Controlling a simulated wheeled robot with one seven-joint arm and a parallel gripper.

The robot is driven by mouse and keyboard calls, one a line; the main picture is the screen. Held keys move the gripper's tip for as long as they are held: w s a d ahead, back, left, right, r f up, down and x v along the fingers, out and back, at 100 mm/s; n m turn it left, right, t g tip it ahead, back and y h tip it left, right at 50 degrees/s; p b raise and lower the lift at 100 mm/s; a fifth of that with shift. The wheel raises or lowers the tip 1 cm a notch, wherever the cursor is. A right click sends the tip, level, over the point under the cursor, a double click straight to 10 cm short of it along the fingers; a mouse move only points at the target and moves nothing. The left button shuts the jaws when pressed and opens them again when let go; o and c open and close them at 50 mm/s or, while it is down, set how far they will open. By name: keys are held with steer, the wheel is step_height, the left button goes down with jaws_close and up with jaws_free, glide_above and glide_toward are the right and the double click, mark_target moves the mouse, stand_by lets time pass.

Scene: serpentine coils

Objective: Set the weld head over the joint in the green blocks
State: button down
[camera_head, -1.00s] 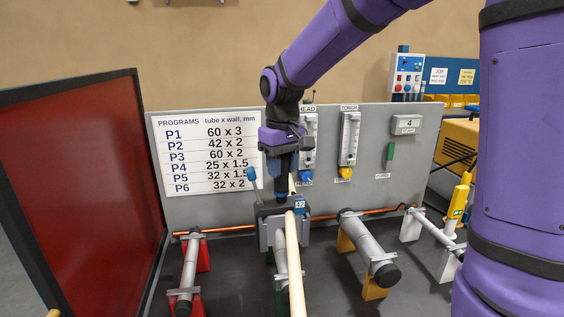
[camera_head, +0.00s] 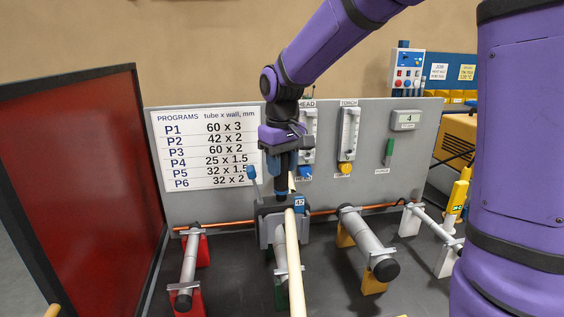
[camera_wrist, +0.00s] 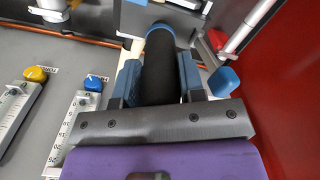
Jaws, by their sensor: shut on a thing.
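The weld head (camera_head: 267,232) is a dark grey block with a blue "42" label, a black upright handle and a blue-tipped lever. It sits around or right over the tube (camera_head: 279,258) in the green blocks (camera_head: 282,298); the joint itself is hidden. My gripper (camera_head: 283,180) points down and is shut on the black handle, which also shows between blue fingers in the wrist view (camera_wrist: 161,75). A cream hose or cable (camera_head: 294,260) runs from the head toward the camera and covers part of the tube.
Tubes rest in red blocks (camera_head: 190,302) at left, yellow blocks (camera_head: 375,284) and white blocks (camera_head: 446,262) at right. A copper pipe (camera_head: 330,212) runs behind. A grey panel (camera_head: 235,208) with flowmeters stands at the back, a red screen (camera_head: 75,190) at left.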

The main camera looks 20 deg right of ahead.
mark_target(282, 193)
steer(key=shift+f, duration=1.6)
steer(key=shift+s+f, duration=0.1)
steer(key=shift+f, duration=2.8)
stand_by(1.8)
steer(key=c, duration=0.6)
jaws_free()
steer(key=shift+f, duration=0.1)
steer(key=shift+c, duration=0.2)
